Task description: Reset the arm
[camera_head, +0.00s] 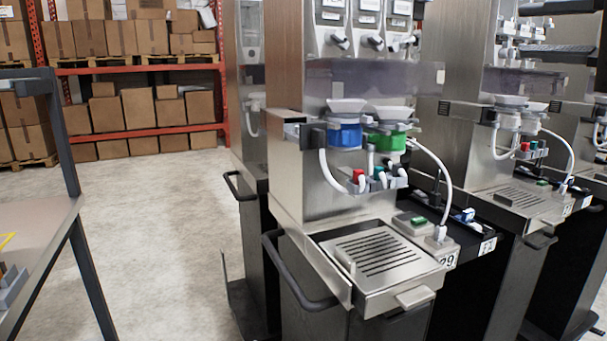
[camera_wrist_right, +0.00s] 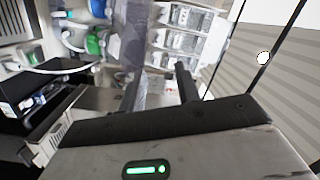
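My right gripper (camera_head: 523,31) shows at the upper right of the head view as two dark fingers spread apart. In the right wrist view the right gripper (camera_wrist_right: 158,82) is also open, and nothing shows between its fingers. It is raised in front of the upper part of the dispenser row, above the drip trays. My left gripper is not in view.
The nearest dispenser (camera_head: 335,185) has a blue valve (camera_head: 345,136), a green valve (camera_head: 390,143), white hoses and a drip tray (camera_head: 372,252). More dispensers stand to the right. A table (camera_head: 30,245) is at left; boxes fill shelving behind. The floor (camera_head: 165,240) between is clear.

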